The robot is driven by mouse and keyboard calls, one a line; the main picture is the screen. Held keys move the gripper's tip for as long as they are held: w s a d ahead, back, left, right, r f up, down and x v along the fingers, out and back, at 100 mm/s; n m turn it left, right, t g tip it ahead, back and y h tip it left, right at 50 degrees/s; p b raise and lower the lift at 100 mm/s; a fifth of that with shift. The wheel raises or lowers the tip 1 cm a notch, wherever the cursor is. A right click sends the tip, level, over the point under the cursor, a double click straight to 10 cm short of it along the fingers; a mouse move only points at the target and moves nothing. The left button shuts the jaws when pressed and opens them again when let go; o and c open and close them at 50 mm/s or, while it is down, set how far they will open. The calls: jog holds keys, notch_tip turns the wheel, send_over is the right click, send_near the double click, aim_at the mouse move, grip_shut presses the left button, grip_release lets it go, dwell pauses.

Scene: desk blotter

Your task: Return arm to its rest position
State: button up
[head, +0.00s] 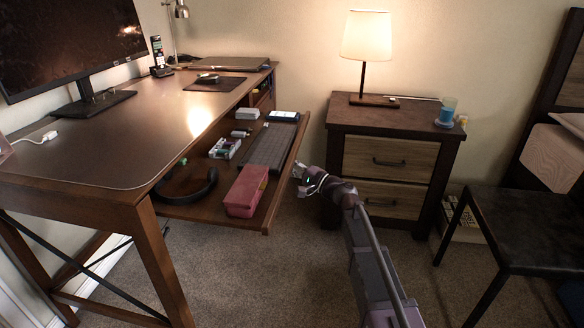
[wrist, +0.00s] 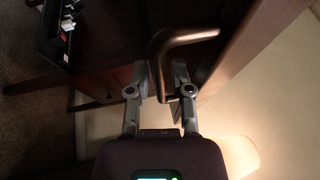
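My gripper (head: 299,172) is at the front edge of the desk's pulled-out tray (head: 205,212), with my arm coming from the lower right. In the wrist view, the two grey fingers of my gripper (wrist: 161,76) stand apart. A brown bent handle (wrist: 192,35) lies at the fingertips, and its straight leg runs into the gap between them. Whether the fingers touch the handle is unclear. Nothing loose is seen in my gripper.
The tray holds a pink case (head: 246,191), keyboard (head: 270,147) and headphones (head: 187,185). The nightstand (head: 397,120) with a lit lamp (head: 366,38) stands behind my gripper. A dark chair (head: 528,220) is at the right. Carpet (head: 225,280) is open in front of the desk.

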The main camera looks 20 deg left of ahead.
jog(key=shift+w+d, duration=0.2)
jog(key=shift+d, duration=0.15)
jog(key=s+d+f+n+g+h+p, duration=0.1)
jog(key=s+d+f+n+h+p, duration=0.2)
jog(key=d, duration=0.5)
jog(key=s+d+f+g+h+p, duration=0.1)
jog(key=s+d+f+h+p, duration=0.3)
jog(key=d, duration=0.3)
jog(key=s+d+f+n+g+h+p, duration=0.1)
jog(key=s+d+f+n+h+p, duration=0.1)
jog(key=s+d+h, duration=0.45)
jog(key=s+d+m+g+h+p, duration=0.1)
jog(key=s+d+h+p, duration=0.3)
jog(key=d, duration=0.6)
jog(key=s+d+g+h+p, duration=0.15)
jog(key=s+d, duration=0.35)
jog(key=d, duration=0.6)
notch_tip(320, 180, up, 38)
jog(key=p, duration=3.6)
jog(key=shift+s+a+f, duration=0.1)
jog(key=shift+f, duration=0.05)
